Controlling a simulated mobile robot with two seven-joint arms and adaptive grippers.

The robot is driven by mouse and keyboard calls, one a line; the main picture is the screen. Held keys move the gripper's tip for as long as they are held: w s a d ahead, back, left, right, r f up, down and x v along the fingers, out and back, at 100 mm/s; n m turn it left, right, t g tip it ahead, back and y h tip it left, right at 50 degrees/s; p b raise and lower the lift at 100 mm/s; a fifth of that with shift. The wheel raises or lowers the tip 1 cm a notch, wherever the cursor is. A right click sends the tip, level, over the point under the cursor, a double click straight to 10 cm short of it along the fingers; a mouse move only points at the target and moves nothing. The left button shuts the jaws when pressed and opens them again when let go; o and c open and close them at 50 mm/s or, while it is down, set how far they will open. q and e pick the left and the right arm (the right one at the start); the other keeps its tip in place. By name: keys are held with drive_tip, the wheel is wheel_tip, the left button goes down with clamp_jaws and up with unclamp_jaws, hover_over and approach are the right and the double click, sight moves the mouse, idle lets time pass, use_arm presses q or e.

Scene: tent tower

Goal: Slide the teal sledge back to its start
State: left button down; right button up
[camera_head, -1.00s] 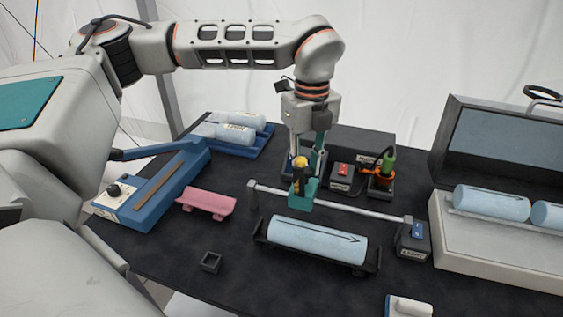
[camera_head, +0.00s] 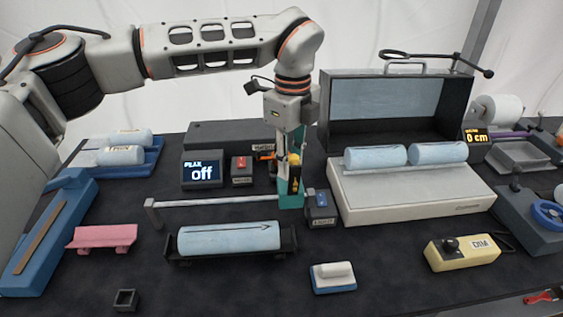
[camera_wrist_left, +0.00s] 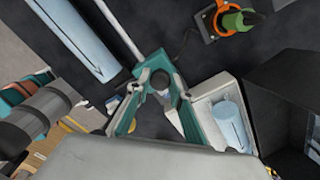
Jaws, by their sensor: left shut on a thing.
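The teal sledge (camera_head: 291,201) sits on the thin grey rail (camera_head: 215,203), close to the rail's right end. The fingers hide much of the handle. In the left wrist view, the teal sledge (camera_wrist_left: 154,64) lies at the fingertips (camera_wrist_left: 162,86), with the rail (camera_wrist_left: 118,30) running to the upper left. My right gripper is not in view.
A black cradle with a pale blue roll (camera_head: 229,238) lies in front of the rail. A pink stand (camera_head: 101,237) is left.

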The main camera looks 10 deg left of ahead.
use_arm(q)
drive_tip(key=shift+d+r, duration=0.1)
drive_tip(key=shift+d, duration=0.05)
drive_tip(key=c, duration=1.8)
unclamp_jaws()
drive_tip(key=shift+w+d, duration=0.1)
drive_tip(key=shift+d, duration=0.1)
drive_tip(key=shift+a, duration=0.15)
wheel_tip(320, 180, up, 12)
drive_tip(key=shift+f, duration=0.1)
